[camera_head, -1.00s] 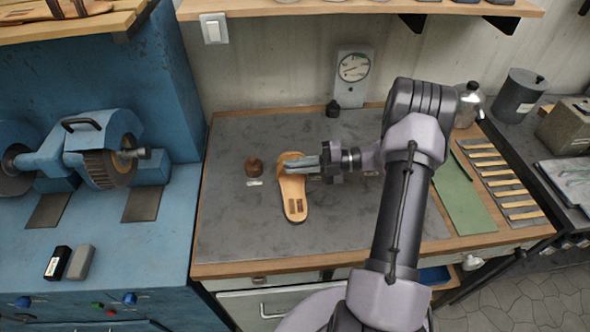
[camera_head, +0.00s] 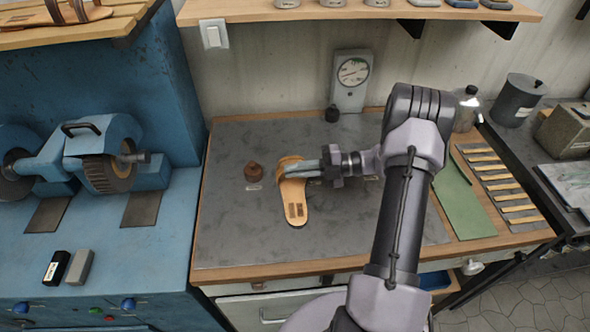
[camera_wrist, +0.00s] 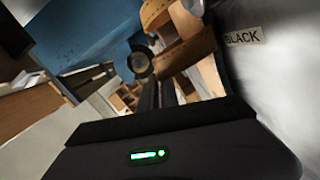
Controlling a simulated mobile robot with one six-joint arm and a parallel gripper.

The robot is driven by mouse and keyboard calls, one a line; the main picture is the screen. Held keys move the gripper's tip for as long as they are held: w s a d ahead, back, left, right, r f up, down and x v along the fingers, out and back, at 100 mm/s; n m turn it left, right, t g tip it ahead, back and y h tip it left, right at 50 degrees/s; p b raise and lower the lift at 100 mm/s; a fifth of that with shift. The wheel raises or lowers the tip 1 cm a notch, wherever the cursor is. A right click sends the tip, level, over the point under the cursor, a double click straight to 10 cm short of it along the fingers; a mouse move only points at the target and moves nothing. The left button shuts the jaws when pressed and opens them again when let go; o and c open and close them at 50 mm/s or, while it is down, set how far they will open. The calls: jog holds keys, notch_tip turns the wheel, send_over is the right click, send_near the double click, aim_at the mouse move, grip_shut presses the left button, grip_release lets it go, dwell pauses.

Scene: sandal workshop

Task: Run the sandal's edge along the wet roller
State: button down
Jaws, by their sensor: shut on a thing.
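The tan sandal (camera_head: 294,205) points its heel towards the bench's front edge, close above or on the grey bench top; I cannot tell which. My gripper (camera_head: 300,170) comes from the right and is shut on the sandal near its strap. In the wrist view the tan strap and sole (camera_wrist: 183,43) show beyond the dark fingers, which are partly hidden by the gripper body. A small brown round piece (camera_head: 254,171) sits just left of the sandal, apart from it. A label reading BLACK (camera_wrist: 243,37) lies near it. I cannot clearly make out a wet roller.
A green mat (camera_head: 462,207) and several strips (camera_head: 495,178) lie right. A blue grinding machine (camera_head: 105,155) stands left. The bench's front left is clear.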

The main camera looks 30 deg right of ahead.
jog(key=shift+w+d, duration=0.1)
jog(key=shift+w, duration=0.05)
jog(key=shift+w+d, duration=0.25)
jog(key=shift+w, duration=0.35)
jog(key=shift+d, duration=0.1)
dwell(1.2)
jog(key=shift+w+d+b, duration=0.15)
jog(key=shift+w+b, duration=0.15)
jog(key=shift+b, duration=0.05)
jog(key=shift+w+r, duration=0.15)
jog(key=shift+w+d+r, duration=0.1)
jog(key=shift+w+f, duration=0.25)
jog(key=shift+w, duration=0.15)
jog(key=shift+s+a+r+g+p, duration=0.15)
jog(key=shift+s+a+g+p, duration=0.15)
jog(key=shift+p, duration=0.25)
